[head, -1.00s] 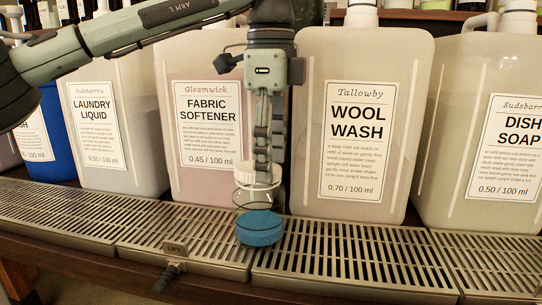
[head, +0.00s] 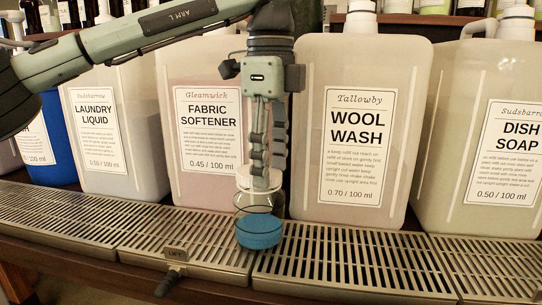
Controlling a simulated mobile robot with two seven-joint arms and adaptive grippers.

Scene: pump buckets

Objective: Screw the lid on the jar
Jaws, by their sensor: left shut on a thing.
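A clear jar (head: 259,202) with a blue lower part stands upright on the metal drip grating, in front of the gap between the Fabric Softener and Wool Wash containers. A white lid (head: 251,181) is at the jar's mouth, partly covered by my fingers. I cannot tell whether it is threaded on. My left gripper (head: 260,176) points straight down over the jar and is shut on the lid. My right gripper is not in view.
Large containers of laundry liquid (head: 97,130), fabric softener (head: 208,185), wool wash (head: 355,215) and dish soap (head: 510,215) stand close behind. The grating (head: 345,262) is clear to the jar's right.

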